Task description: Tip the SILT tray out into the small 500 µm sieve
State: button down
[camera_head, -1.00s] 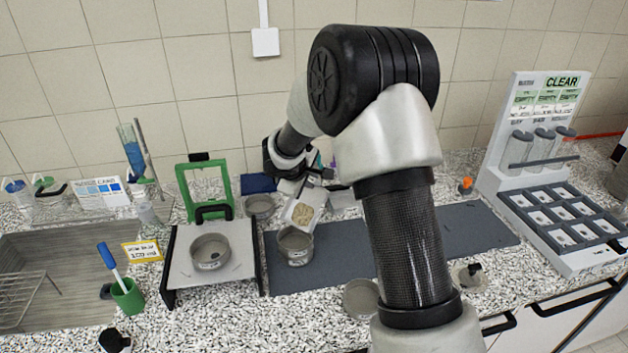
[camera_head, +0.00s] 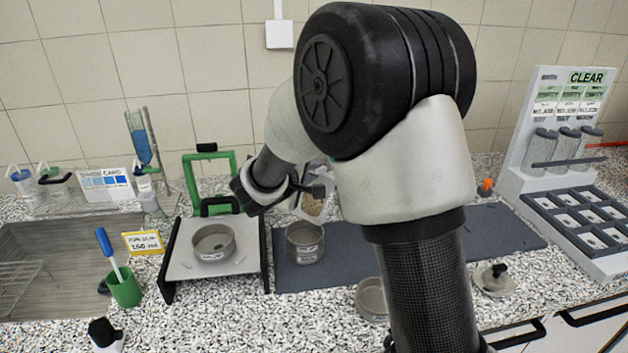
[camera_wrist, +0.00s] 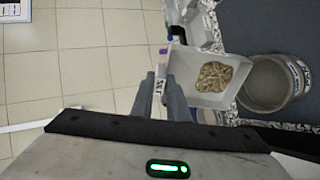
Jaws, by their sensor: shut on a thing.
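My gripper (camera_wrist: 165,88) is shut on the near wall of a white tray (camera_wrist: 213,101), over its small label, which reads only in part. Tan grains (camera_wrist: 213,76) lie in the tray. In the head view the tray (camera_head: 312,219) shows only in part, just beyond my wrist, the rest hidden by my arm. A grey round sieve (camera_head: 304,243) stands on the dark mat, close below the tray; in the wrist view this sieve (camera_wrist: 268,85) lies right beside the tray and looks empty. Its label is too small to read.
Another round sieve (camera_head: 213,243) sits on the light plate with the green frame (camera_head: 208,178) behind. A green cup with a blue-handled tool (camera_head: 125,288) stands left. A shallow round pan (camera_head: 371,298) and a knobbed lid (camera_head: 493,280) lie in front of the mat (camera_head: 480,232).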

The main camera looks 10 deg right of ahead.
jog(key=s+a+t+h+b, duration=0.3)
jog(key=s+a+t+b, duration=0.2)
jog(key=b, duration=1.7)
jog(key=shift+s+a+f+n+t+h+b, duration=0.3)
jog(key=shift+s+f+n+t+h, duration=0.15)
jog(key=shift+s, duration=0.4)
dwell(0.5)
